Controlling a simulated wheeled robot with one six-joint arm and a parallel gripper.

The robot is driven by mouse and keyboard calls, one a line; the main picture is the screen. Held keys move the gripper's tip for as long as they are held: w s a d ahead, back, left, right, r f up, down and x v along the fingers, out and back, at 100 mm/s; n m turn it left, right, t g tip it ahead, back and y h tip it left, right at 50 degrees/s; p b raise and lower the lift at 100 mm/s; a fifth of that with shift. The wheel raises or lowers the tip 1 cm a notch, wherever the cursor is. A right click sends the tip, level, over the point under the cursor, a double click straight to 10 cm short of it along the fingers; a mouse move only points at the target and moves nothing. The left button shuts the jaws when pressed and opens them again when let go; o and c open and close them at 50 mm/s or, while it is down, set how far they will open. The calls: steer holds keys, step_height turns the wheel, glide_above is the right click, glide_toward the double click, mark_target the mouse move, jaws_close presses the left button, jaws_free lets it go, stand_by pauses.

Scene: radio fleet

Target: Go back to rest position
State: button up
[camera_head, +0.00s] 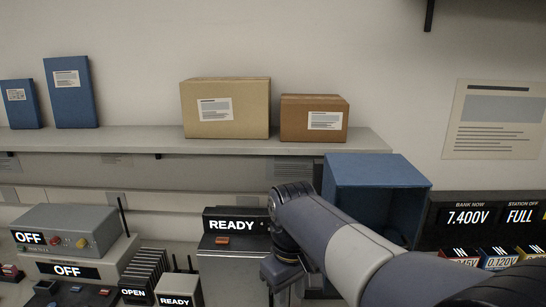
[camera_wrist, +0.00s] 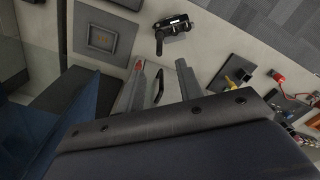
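My arm reaches in from the lower right in the head view, its wrist bent down in front of the black READY unit (camera_head: 236,220). The fingers are not clear there. In the wrist view my gripper (camera_wrist: 160,66) shows two grey fingers spread apart, with nothing visibly held between them. A thin dark handle-like shape (camera_wrist: 158,86) shows in the gap; I cannot tell how near it is. A blue open-fronted box (camera_head: 376,172) stands behind and right of my wrist.
A shelf (camera_head: 150,141) carries cardboard boxes (camera_head: 225,107) and blue binders (camera_head: 71,92). Left on the bench are a grey OFF unit (camera_head: 68,232), a slotted OPEN rack (camera_head: 147,270) and a small READY unit (camera_head: 178,291). A BANK NOW display (camera_head: 468,216) stands right.

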steer(key=n+p, duration=0.1)
steer(key=n, duration=0.3)
steer(key=shift+r, duration=0.15)
steer(key=shift+f+n, duration=0.3)
steer(key=shift+n, duration=0.1)
step_height(320, 180, down, 7)
steer(key=shift+f+p, duration=0.1)
steer(key=shift+p, duration=0.25)
steer(key=shift+s, duration=0.1)
